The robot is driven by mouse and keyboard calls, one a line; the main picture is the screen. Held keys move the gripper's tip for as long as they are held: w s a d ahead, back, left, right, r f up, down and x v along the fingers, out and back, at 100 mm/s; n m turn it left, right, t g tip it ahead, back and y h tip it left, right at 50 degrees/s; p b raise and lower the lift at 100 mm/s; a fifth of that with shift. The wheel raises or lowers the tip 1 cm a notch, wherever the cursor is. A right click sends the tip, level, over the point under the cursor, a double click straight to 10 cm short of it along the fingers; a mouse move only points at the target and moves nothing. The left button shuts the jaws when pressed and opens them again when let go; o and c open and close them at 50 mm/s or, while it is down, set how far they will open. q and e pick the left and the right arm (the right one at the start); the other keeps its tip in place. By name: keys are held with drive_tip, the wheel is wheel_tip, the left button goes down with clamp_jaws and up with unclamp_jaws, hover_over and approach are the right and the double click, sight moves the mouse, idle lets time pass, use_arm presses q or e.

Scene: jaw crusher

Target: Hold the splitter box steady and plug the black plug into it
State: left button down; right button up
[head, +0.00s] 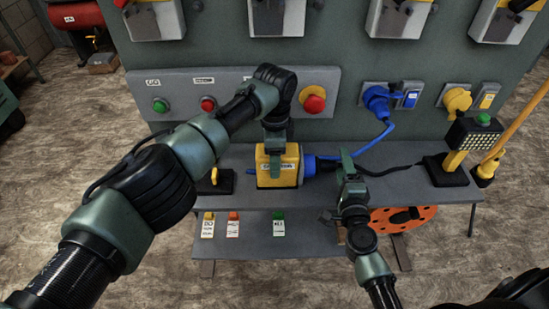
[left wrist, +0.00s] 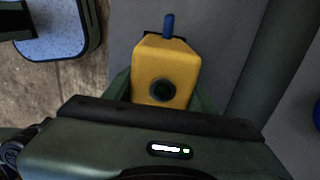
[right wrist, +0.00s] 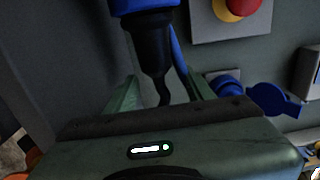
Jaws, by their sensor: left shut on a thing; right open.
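The yellow splitter box (head: 277,168) stands on the bench shelf with a blue socket (head: 309,165) on its right side. My left gripper (head: 275,138) is shut on the box from above. The left wrist view shows the box top (left wrist: 166,60) between the fingers, with a dark round port. The black plug (right wrist: 155,45) meets the blue socket end on in the right wrist view; how deep it sits is hidden. My right gripper (head: 350,168) is open just right of the plug. Its fingers (right wrist: 161,92) stand apart on both sides of the black cable.
The black cable (head: 395,170) runs right to a work lamp (head: 475,135). A blue cable (head: 375,140) rises to a blue wall plug (head: 378,100). A red emergency button (head: 314,102) is on the panel behind. An orange reel (head: 403,222) sits below the shelf.

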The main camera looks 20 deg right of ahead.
drive_tip(key=shift+s+d, duration=0.3)
drive_tip(key=shift+d, duration=0.9)
drive_tip(key=shift+s+d, duration=0.25)
drive_tip(key=shift+d, duration=0.95)
drive_tip(key=shift+s+d, duration=0.3)
drive_tip(key=shift+d, duration=0.9)
use_arm(q)
drive_tip(key=shift+c, duration=2)
unclamp_jaws()
wheel_tip(320, 180, up, 12)
drive_tip(key=shift+r, duration=0.1)
drive_tip(key=shift+s, duration=0.1)
use_arm(e)
drive_tip(key=shift+s, duration=0.1)
